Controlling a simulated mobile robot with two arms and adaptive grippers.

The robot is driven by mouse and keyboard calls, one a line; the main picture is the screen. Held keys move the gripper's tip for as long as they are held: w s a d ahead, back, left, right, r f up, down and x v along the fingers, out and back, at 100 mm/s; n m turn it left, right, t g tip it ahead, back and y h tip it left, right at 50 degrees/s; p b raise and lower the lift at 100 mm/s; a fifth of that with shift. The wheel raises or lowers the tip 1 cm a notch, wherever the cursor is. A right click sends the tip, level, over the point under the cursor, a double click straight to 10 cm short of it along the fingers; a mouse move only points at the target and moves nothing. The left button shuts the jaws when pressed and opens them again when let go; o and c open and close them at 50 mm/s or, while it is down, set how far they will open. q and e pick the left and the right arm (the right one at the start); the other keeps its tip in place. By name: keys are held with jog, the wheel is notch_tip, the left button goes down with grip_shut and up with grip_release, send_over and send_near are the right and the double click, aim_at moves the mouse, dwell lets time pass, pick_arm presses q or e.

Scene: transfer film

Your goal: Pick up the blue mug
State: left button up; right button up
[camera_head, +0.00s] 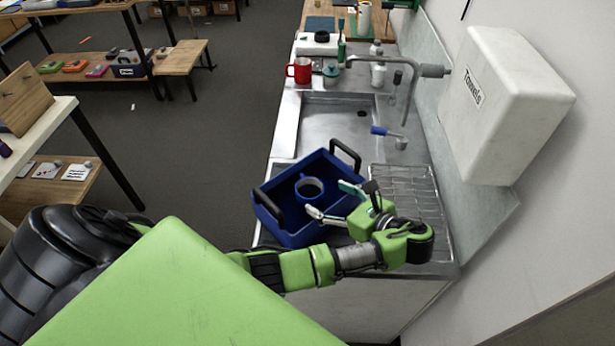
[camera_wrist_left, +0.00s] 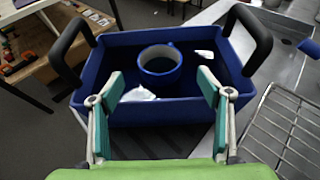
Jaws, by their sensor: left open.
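The blue mug (camera_head: 309,197) stands upright inside a dark blue tray (camera_head: 275,212) with black handles, on the counter by the sink. In the left wrist view the mug (camera_wrist_left: 160,76) is near the tray's middle, its open top facing up, and the tray's front wall (camera_wrist_left: 165,112) is closer to me. My left gripper (camera_head: 332,200) is open and empty over the tray's right side. In the left wrist view its fingers (camera_wrist_left: 161,84) are spread wide, with the mug ahead between them and apart from them. My right gripper is not in view.
A wire drying rack (camera_head: 408,205) lies right of the tray. The sink basin (camera_head: 335,125) and faucet (camera_head: 405,90) are behind it. A red mug (camera_head: 299,70) and bottles stand farther back. A towel dispenser (camera_head: 505,105) juts from the right wall.

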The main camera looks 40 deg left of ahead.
aim_at(302, 183)
pick_arm(q)
jog(key=b+x, duration=0.1)
jog(key=x, duration=0.4)
jog(key=shift+a+f+b, duration=0.25)
jog(key=shift+b, duration=0.1)
jog(key=b+x, duration=0.2)
jog(key=b, duration=0.1)
jog(key=shift+w+a, duration=0.15)
jog(key=shift+a, duration=0.25)
jog(key=shift+w+a+f, duration=0.1)
jog(key=shift+w+a, duration=0.05)
jog(key=shift+a, duration=0.35)
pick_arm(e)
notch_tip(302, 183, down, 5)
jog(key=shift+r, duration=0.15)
pick_arm(q)
jog(key=c, duration=0.3)
grip_shut()
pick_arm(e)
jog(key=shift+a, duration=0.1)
